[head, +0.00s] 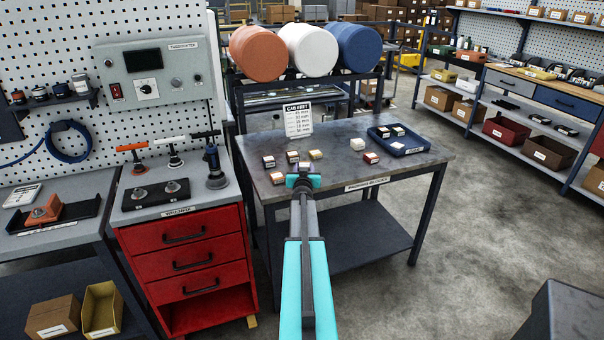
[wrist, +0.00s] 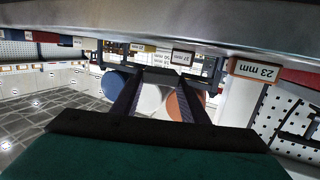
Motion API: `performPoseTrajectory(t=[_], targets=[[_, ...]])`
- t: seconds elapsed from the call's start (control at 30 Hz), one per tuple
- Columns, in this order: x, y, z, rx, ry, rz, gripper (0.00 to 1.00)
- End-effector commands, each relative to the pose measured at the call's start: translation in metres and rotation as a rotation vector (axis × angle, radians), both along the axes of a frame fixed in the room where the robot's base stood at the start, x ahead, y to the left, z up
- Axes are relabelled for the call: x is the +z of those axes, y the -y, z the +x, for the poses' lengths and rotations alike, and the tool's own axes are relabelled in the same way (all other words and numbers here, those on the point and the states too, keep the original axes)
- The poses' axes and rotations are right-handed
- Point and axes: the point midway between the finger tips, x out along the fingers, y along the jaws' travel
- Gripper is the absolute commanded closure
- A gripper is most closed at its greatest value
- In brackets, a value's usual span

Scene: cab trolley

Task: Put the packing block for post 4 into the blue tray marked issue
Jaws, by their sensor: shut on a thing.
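My gripper (head: 304,180) is over the near edge of the grey table (head: 350,140), shut on a small packing block. In the wrist view, the fingers of my gripper (wrist: 160,84) close in on a dark block (wrist: 161,73); its marking cannot be read. The blue issue tray (head: 412,146) lies at the table's right end, with two blocks (head: 390,131) in it. A card headed CAB FEET (head: 298,119) stands at the back; its lines are too small to read surely. In the wrist view, upside down, an orange-edged block marked 23 mm (wrist: 255,70) is at right.
Orange, white and blue rolls (head: 308,50) are behind. A red drawer cabinet (head: 185,255) stands left.

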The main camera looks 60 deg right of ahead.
Motion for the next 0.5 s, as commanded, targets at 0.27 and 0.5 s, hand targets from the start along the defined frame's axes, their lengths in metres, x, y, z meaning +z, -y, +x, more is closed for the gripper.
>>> performPoseTrajectory(t=[0.27, 0.5], targets=[[0.001, 0.006, 0.014, 0.001, 0.000, 0.001, 0.82], [-0.019, 0.006, 0.015, -0.001, -0.001, 0.000, 0.82]])
